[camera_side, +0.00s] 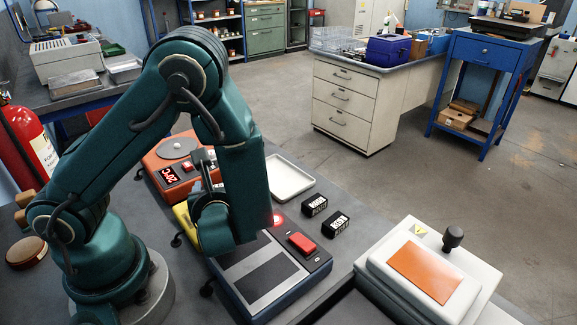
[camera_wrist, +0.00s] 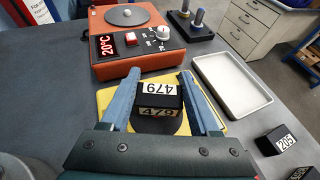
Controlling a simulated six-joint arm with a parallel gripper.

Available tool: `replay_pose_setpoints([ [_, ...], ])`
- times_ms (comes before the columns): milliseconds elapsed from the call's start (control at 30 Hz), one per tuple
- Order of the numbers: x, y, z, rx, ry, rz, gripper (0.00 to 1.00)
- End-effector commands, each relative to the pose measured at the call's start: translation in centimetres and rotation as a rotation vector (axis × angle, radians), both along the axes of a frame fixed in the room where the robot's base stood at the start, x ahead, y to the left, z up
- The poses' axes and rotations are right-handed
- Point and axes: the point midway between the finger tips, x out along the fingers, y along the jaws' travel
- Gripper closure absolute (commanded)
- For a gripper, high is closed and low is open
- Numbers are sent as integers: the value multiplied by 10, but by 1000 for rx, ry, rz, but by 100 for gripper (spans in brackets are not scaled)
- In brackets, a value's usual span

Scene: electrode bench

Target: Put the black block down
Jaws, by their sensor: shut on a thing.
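My gripper (camera_wrist: 160,79) has its two blue fingers on either side of a black block (camera_wrist: 172,98) in the wrist view. The block carries white labels reading 479 on two faces. It is held between the fingers over a yellow pad (camera_wrist: 108,98); whether it touches the pad cannot be told. A dark rounded shape shows just below the block. In the side view my arm hides the block and most of the gripper, and only part of the yellow pad (camera_side: 184,222) shows.
An orange hotplate (camera_wrist: 133,42) reading 20°C stands beyond the pad. An empty white tray (camera_wrist: 232,85) lies to the right. Two other black blocks (camera_side: 314,206) (camera_side: 336,224) sit near a blue device with a red button (camera_side: 302,243). A white press-like box (camera_side: 480,275) is at right.

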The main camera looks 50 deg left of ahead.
Motion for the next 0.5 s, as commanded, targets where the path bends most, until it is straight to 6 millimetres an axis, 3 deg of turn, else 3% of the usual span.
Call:
replay_pose_setpoints([
  [167,-1,0,-13,3,1,0,100],
  [500,0,0,-15,1,0,1,100],
])
